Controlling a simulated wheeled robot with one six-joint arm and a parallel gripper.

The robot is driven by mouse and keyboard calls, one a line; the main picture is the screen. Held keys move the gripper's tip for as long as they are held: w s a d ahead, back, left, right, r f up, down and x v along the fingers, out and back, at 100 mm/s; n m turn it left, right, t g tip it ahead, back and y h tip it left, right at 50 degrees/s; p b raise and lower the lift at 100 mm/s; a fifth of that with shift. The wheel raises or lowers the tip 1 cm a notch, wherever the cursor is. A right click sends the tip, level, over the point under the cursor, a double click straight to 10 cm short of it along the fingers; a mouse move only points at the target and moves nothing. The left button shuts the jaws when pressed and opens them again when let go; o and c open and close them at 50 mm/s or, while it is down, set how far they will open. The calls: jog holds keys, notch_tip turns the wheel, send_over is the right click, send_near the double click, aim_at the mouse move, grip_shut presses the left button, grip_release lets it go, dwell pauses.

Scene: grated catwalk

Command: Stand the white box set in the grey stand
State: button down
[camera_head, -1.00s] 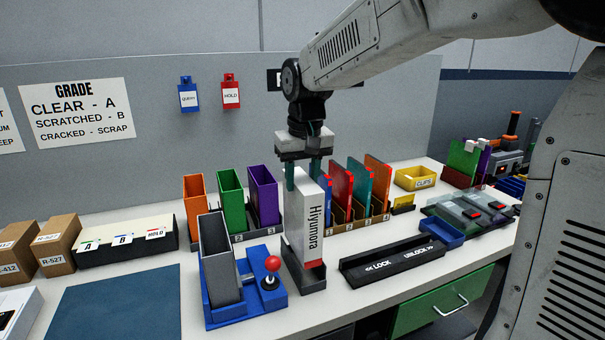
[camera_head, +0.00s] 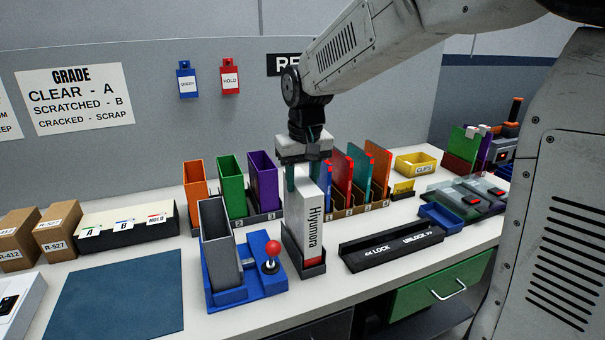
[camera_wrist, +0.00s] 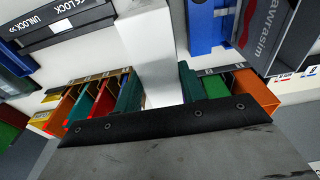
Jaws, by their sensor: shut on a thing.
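The white box set (camera_head: 297,216), marked "Hiyumora" with a red band at its foot, stands upright on the table's front part. My gripper (camera_head: 303,177) is shut on its top edge from above, with a teal finger on each side. The box's lower end is within the low rim of the dark grey stand (camera_head: 316,271); whether it rests on the floor of the stand is hidden. In the wrist view the white box (camera_wrist: 148,45) runs up between the fingers of my gripper (camera_wrist: 160,88).
Close left is a blue fixture (camera_head: 247,292) with a grey slanted bin and a red-knobbed lever. Right is a black lock tray (camera_head: 392,247). Behind stand coloured bins (camera_head: 230,185) and upright coloured cases (camera_head: 358,175). A blue mat (camera_head: 115,295) lies clear at left.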

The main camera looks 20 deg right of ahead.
jog(key=shift+f, duration=1.5)
jog(key=shift+c, duration=1.8)
grip_release()
jog(key=shift+r, duration=4)
